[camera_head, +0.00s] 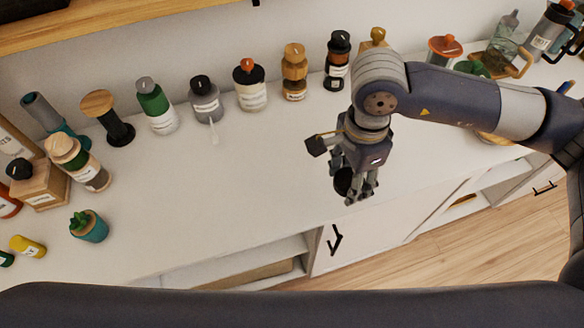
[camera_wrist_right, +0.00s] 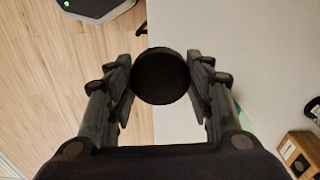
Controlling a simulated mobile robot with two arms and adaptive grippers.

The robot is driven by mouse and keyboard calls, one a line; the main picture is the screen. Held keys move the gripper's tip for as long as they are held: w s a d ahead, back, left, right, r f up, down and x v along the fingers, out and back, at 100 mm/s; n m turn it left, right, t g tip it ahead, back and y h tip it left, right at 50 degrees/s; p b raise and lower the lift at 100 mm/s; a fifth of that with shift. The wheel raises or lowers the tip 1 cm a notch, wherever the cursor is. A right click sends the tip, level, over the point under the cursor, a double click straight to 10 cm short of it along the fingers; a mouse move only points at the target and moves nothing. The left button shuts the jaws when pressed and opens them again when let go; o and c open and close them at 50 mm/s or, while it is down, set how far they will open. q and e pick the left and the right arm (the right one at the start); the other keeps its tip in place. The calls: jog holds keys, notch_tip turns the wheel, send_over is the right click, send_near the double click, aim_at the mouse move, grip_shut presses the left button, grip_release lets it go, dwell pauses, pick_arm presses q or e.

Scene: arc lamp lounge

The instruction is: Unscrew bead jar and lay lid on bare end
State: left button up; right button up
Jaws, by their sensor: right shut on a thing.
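My right gripper (camera_head: 357,192) is shut on a round black lid-like thing (camera_head: 343,182), above the front part of the white counter (camera_head: 240,190). In the right wrist view the black disc (camera_wrist_right: 160,76) sits between the two fingers of the gripper (camera_wrist_right: 160,82), its flat face toward the camera, and overlaps the counter's edge. I cannot tell whether a jar is under it. No open jar stands out; which container is the bead jar is not clear. My left gripper is not in view.
Several bottles, jars and mills line the wall, including a green bottle (camera_head: 155,106) and a black-topped jar (camera_head: 205,98). A teal plant pot (camera_head: 88,226) stands at the left. The counter's middle is bare. Its front edge drops to cabinets and wooden floor (camera_head: 430,260).

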jog(key=s+a+f+m, duration=0.1)
jog(key=m, duration=0.1)
jog(key=s+a+f+m+b, duration=0.1)
jog(key=a+f+m, duration=0.1)
jog(key=m, duration=0.1)
jog(key=s+a+f+m, duration=0.1)
jog(key=a+m, duration=0.1)
jog(key=m, duration=0.1)
jog(key=shift+s+a+f, duration=0.1)
jog(key=shift+a+f, duration=0.1)
jog(key=shift+f, duration=0.2)
jog(key=shift+s+a+f+m+b, duration=0.2)
jog(key=shift+s+a+m+b, duration=0.15)
jog(key=shift+m, duration=0.35)
jog(key=shift+w+a, duration=0.1)
jog(key=shift+w, duration=0.1)
jog(key=p, duration=0.4)
send_over(317, 164)
jog(key=shift+s+f, duration=0.25)
jog(key=shift+f, duration=0.55)
jog(key=shift+w+f, duration=0.2)
notch_tip(317, 164, down, 2)
jog(key=shift+f+p, duration=0.25)
jog(key=shift+p, duration=0.4)
jog(key=shift+f, duration=0.3)
